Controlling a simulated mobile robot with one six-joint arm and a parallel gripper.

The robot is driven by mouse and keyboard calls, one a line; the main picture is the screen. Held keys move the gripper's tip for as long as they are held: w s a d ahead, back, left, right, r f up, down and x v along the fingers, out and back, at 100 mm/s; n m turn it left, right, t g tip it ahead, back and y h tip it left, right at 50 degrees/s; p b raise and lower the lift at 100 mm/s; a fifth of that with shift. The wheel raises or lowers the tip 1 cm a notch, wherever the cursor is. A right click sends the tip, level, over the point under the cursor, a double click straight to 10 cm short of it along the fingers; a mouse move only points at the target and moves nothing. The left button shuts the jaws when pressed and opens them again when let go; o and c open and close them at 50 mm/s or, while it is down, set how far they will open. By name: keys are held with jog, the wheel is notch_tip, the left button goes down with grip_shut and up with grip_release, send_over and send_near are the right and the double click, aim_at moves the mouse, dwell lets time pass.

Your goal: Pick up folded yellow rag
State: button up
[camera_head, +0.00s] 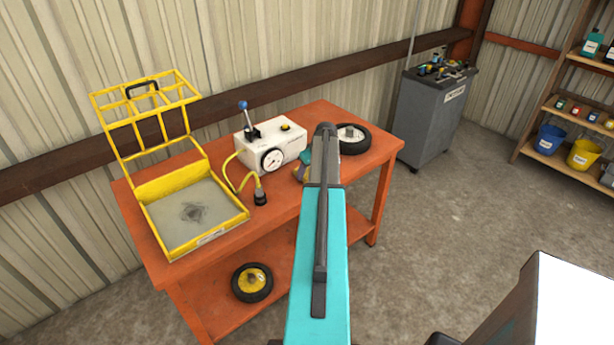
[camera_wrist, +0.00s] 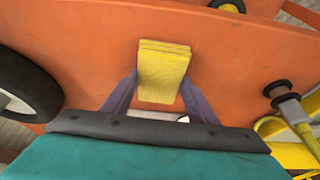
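The folded yellow rag (camera_wrist: 162,75) is in the middle of the wrist view, with its stacked layers showing along the upper edge. My gripper (camera_wrist: 162,82) has one purple-grey finger at each side of the rag. Both fingertips meet its sides with no gap showing, so the gripper looks shut on it. Whether the rag is clear of the orange tabletop cannot be told. In the head view, my arm hides most of the gripper, and only a small yellow and purple patch shows left of it, beside the white gauge box.
The orange workbench (camera_head: 283,206) holds a white gauge box (camera_head: 271,148), a yellow tray with a raised cage (camera_head: 192,216) and a black-tyred wheel (camera_head: 353,140). The gauge box's hose fitting (camera_head: 260,198) stands near my arm. Another wheel (camera_head: 252,283) is on the lower shelf.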

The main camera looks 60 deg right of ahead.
jog(key=shift+c, duration=1.3)
jog(key=shift+r, duration=0.15)
jog(key=shift+r+b, duration=0.9)
jog(key=shift+r, duration=0.3)
jog(key=s+d+r+b, duration=0.2)
jog(key=s+d+b, duration=0.1)
jog(key=s, duration=1.2)
jog(key=shift+s+r+b, duration=0.15)
jog(key=shift+s+b, duration=0.25)
jog(key=shift+b, duration=0.45)
